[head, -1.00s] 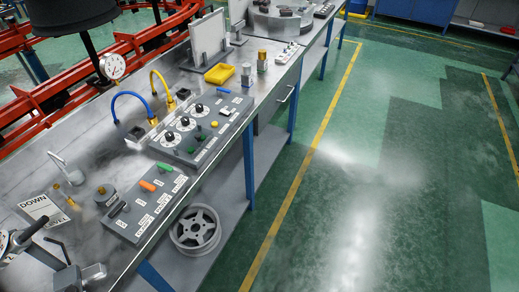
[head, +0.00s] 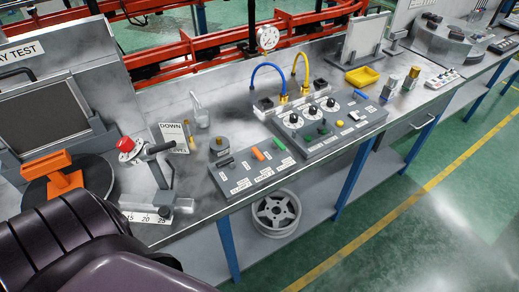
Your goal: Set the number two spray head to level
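No part is readably marked as the number two spray head. A small card (head: 174,138) reading "DOWN" at its top, with lettering lower down that looks like "LEVEL", stands on the steel bench. Beside it is a pale bent fitting (head: 201,113). A blue hose (head: 266,66) and a yellow hose (head: 304,56) arch up behind a grey dial panel (head: 325,124). In front lies a lower grey switch panel (head: 249,170) with a black, an orange and a green lever; its labels are too small to read. Neither gripper is in view.
A lever fixture with a red knob (head: 126,145) and an orange block (head: 51,173) stand at left. A wheel (head: 276,212) rests on the lower shelf. The green floor (head: 440,225) is clear.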

